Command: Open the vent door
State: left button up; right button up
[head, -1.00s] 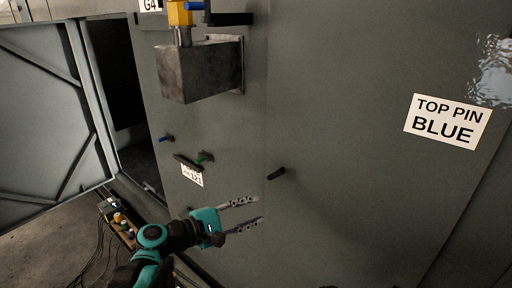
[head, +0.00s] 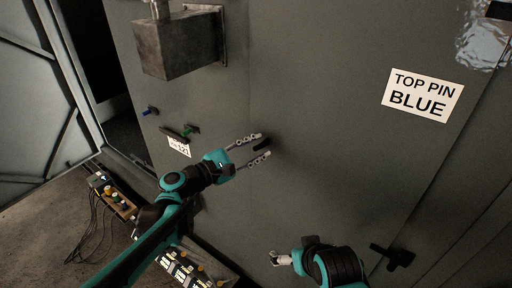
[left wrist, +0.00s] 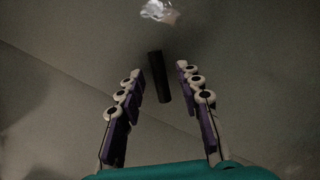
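A short black handle (head: 262,145) sticks out of the large grey panel (head: 330,150). I cannot tell for sure which part is the vent door. My left gripper (head: 259,148) is open at the handle, its two fingers pointing right. In the left wrist view the black handle (left wrist: 158,77) stands between the open fingers (left wrist: 160,85), with a gap on both sides. My right gripper (head: 280,259) shows at the bottom, low in front of the panel; its fingers are small and partly hidden, so I cannot tell its opening.
A grey metal box (head: 178,45) juts from the panel above my left arm. A "TOP PIN BLUE" sign (head: 422,96) is at right. Another black handle (head: 393,256) is at lower right.

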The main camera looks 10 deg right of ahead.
pick_arm(q)
grip_shut()
jog(key=shift+m, duration=0.3)
jog(key=m+y, duration=0.1)
jog(key=m, duration=0.2)
jog(key=shift+r, duration=0.1)
jog(key=shift+m+y, duration=0.6)
jog(key=shift+m, duration=1.1)
